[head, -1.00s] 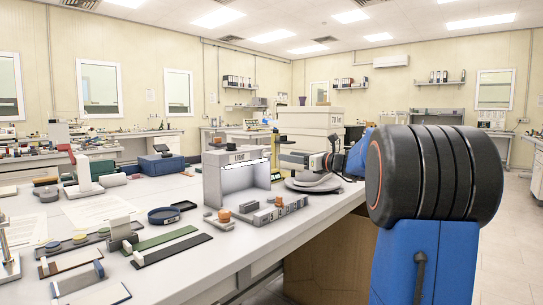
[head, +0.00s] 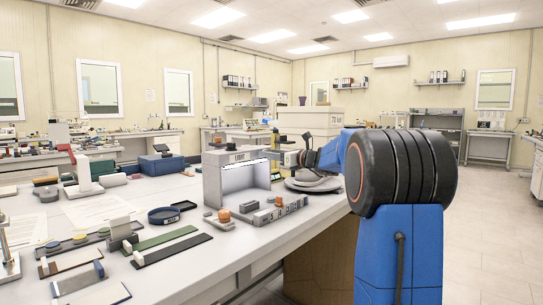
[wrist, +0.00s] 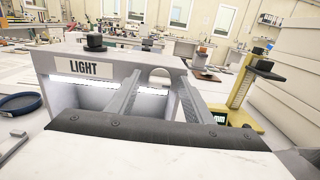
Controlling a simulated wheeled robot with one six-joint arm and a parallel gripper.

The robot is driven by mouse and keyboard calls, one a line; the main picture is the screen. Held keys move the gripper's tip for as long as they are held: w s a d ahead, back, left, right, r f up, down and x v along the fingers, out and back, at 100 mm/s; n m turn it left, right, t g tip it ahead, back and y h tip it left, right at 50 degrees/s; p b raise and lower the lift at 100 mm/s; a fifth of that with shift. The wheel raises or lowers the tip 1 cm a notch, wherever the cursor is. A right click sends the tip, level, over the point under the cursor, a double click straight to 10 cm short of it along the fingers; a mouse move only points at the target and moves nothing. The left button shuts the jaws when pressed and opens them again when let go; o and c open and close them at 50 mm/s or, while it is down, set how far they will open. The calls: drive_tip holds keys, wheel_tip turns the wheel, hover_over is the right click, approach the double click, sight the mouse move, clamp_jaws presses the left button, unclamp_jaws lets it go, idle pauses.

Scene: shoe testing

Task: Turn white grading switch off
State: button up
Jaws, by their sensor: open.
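A grey light booth (head: 209,181) stands on the white bench, open toward the front, with a bright lit strip under its top. The wrist view shows its front edge (wrist: 45,70) with a "LIGHT" label (wrist: 84,69). A small black knob-like piece (head: 231,146) sits on its top; it also shows in the wrist view (wrist: 95,41). I cannot tell whether this piece is the switch. My gripper (wrist: 158,80) is open and empty, its two fingers reaching toward the right part of the booth. In the head view my gripper (head: 281,158) is just right of the booth's top; contact cannot be told.
A grey strip of blocks (head: 280,209) and an orange-topped piece (head: 225,215) lie before the booth. A blue round dish (head: 163,215) is to its left. A yellow stand (wrist: 240,92) is right of the booth in the wrist view. Open floor lies at right.

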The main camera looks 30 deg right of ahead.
drive_tip(key=c, duration=1)
drive_tip(key=shift+n, duration=0.3)
drive_tip(key=shift+s+a+f+n, duration=0.1)
drive_tip(key=shift+f+n, duration=0.05)
drive_tip(key=shift+n, duration=4.15)
drive_tip(key=shift+a+f+n, duration=0.1)
drive_tip(key=shift+n, duration=4.2)
drive_tip(key=o, duration=1)
